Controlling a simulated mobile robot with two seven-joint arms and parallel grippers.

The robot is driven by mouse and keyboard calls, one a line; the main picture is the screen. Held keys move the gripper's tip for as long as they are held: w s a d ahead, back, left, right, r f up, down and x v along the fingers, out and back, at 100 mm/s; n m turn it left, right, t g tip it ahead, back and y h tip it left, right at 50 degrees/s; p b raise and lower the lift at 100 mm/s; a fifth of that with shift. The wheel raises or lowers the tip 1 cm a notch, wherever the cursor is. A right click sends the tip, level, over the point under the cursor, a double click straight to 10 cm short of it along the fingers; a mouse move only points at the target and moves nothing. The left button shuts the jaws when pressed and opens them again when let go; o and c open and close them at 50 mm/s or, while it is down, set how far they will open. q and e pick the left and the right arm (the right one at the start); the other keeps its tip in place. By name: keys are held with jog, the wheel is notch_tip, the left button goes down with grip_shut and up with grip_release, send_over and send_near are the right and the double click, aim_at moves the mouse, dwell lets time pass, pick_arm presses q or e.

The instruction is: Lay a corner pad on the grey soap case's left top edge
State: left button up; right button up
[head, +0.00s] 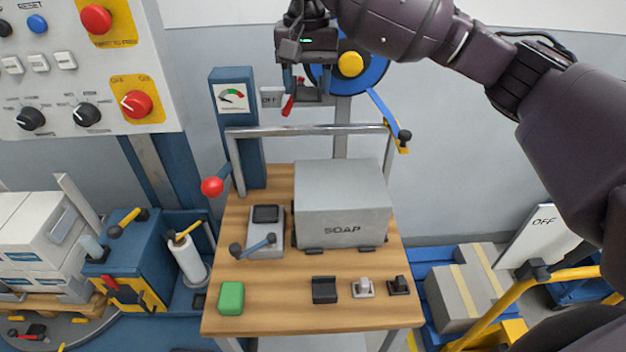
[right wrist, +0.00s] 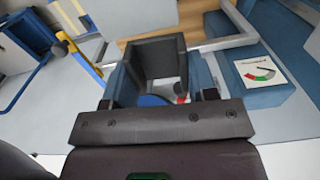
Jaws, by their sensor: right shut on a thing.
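The grey soap case (head: 343,205) stands on the wooden bench, its SOAP label facing me; its left top edge is bare. My right gripper (head: 308,88) hangs above and behind the case, near the wall. It is shut on a dark grey corner pad (right wrist: 153,60), an angled piece that shows between the blue fingers in the right wrist view. In the head view the pad is small and partly hidden by the gripper. Another dark pad-like block (head: 324,290) lies on the bench in front of the case. My left gripper is not in view.
A metal rail (head: 305,130) crosses behind the case, with a red-knobbed lever (head: 212,186) on the left and a blue arm (head: 382,108) on the right. A small scale (head: 266,235), a green block (head: 231,298) and small clips (head: 363,288) stand on the bench (head: 275,300).

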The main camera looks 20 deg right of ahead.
jog(key=shift+a+f+n, duration=0.25)
jog(key=shift+a+n, duration=0.05)
jog(key=p, duration=0.1)
send_over(307, 181)
notch_tip(307, 181, down, 14)
jog(key=shift+f, duration=0.65)
notch_tip(307, 181, down, 4)
jog(key=shift+r, duration=0.15)
jog(key=shift+f, duration=0.3)
jog(key=shift+f, duration=0.2)
jog(key=o, duration=0.8)
jog(key=shift+o, duration=0.5)
jog(key=shift+r, duration=0.1)
